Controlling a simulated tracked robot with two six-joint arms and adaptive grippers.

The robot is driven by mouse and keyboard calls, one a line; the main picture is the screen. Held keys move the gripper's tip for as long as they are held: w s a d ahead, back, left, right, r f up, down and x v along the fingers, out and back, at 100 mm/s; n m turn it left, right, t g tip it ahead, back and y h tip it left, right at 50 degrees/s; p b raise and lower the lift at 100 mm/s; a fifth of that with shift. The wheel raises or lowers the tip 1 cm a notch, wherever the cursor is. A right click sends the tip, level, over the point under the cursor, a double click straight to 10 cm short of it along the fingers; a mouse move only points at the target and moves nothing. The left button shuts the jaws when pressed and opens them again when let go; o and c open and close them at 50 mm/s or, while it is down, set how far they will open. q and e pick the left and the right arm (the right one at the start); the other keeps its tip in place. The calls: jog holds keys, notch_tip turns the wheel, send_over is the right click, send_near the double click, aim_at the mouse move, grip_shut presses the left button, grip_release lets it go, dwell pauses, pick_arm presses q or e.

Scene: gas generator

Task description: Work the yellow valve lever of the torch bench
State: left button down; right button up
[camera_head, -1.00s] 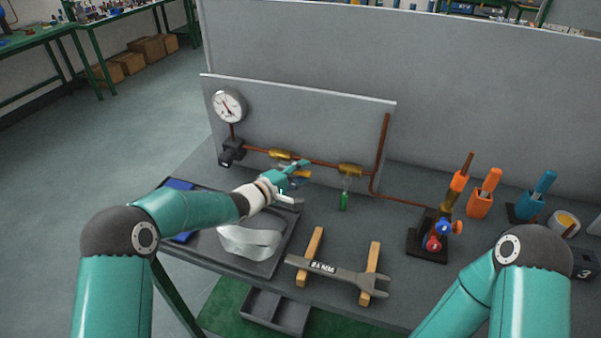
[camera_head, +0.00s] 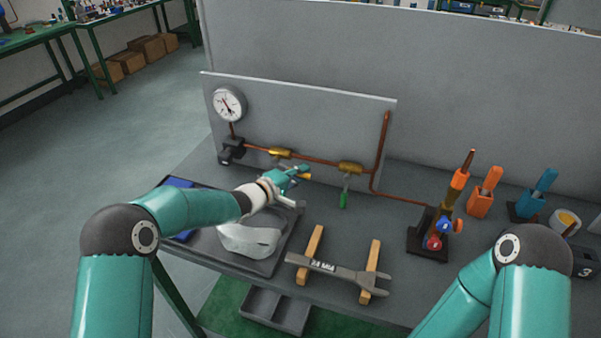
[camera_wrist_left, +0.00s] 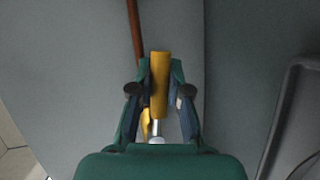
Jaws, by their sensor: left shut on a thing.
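The yellow valve lever (camera_wrist_left: 160,80) stands lengthwise between the fingers of my left gripper (camera_wrist_left: 157,88) in the left wrist view. The gripper is shut on it, with one finger on each side. In the head view the left gripper (camera_head: 298,173) is in front of the copper pipe, below the left brass valve (camera_head: 280,153). Only the yellow tip of the lever (camera_head: 307,176) shows past the fingers there. My right arm shows at the lower right, but its gripper is out of view.
A green-handled lever (camera_head: 344,199) hangs under the right brass valve (camera_head: 350,168). A pressure gauge (camera_head: 229,104) is at the panel's left. A wrench (camera_head: 337,272) lies across wooden blocks in front. A torch stand (camera_head: 432,240) is to the right. A dark tray (camera_head: 281,258) lies beneath the left arm.

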pick_arm(q)
jog(key=shift+a+f+m+y+b, duration=0.2)
jog(key=shift+f+m+y+b, duration=0.5)
jog(key=shift+f+m+b, duration=0.45)
jog(key=shift+w+a+f+m+y+b, duration=0.15)
jog(key=shift+a+f+m+y+b, duration=0.4)
jog(key=shift+b, duration=0.75)
jog(key=shift+d+f, duration=0.1)
jog(key=shift+f, duration=0.05)
jog(key=c, duration=1.1)
grip_release()
jog(key=shift+s+r, duration=0.2)
jog(key=shift+r, duration=0.05)
jog(key=v, duration=1.1)
jog(key=shift+s+a, duration=0.15)
jog(key=shift+a, duration=0.1)
